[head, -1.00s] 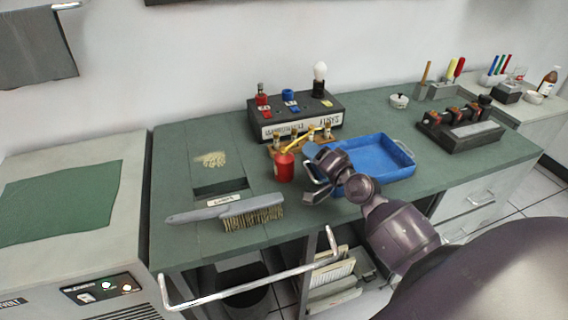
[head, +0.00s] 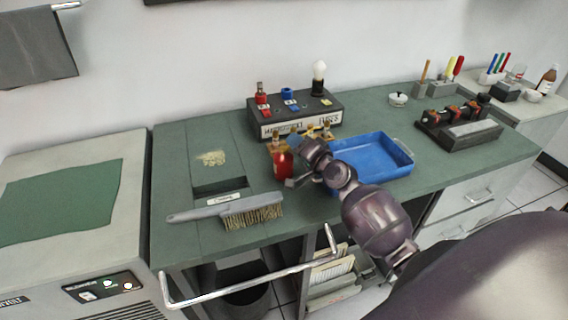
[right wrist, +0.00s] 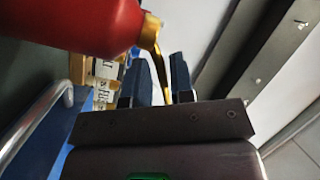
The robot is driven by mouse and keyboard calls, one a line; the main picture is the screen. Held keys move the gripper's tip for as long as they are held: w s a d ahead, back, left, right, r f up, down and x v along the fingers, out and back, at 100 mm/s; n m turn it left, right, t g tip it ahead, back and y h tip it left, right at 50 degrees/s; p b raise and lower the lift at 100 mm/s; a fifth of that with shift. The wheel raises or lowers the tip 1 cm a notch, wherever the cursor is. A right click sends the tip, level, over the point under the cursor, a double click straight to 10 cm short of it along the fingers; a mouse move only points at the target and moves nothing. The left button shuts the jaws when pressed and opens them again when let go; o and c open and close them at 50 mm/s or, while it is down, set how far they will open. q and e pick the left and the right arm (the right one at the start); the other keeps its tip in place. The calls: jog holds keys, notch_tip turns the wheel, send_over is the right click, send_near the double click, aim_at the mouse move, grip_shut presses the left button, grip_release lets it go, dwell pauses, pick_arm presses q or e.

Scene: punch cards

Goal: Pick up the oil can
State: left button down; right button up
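The oil can (head: 283,164) is a red can with a yellow spout. It stands upright on the green bench, left of the blue tray. My right gripper (head: 297,168) is close against its right side in the head view and hides part of it. In the right wrist view the red body of the can (right wrist: 85,22) fills the upper left. Its gold spout runs down between the two dark fingers of my right gripper (right wrist: 156,78), which are apart. Whether they touch the spout I cannot tell. My left gripper is not in view.
A blue tray (head: 398,164) with metal handles lies right of the can. A black instrument box (head: 272,115) stands behind, with small bottles in front of it. A grey brush (head: 212,211) lies to the left front. A metal rail (head: 250,292) runs before the bench.

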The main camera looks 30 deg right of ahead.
grip_shut()
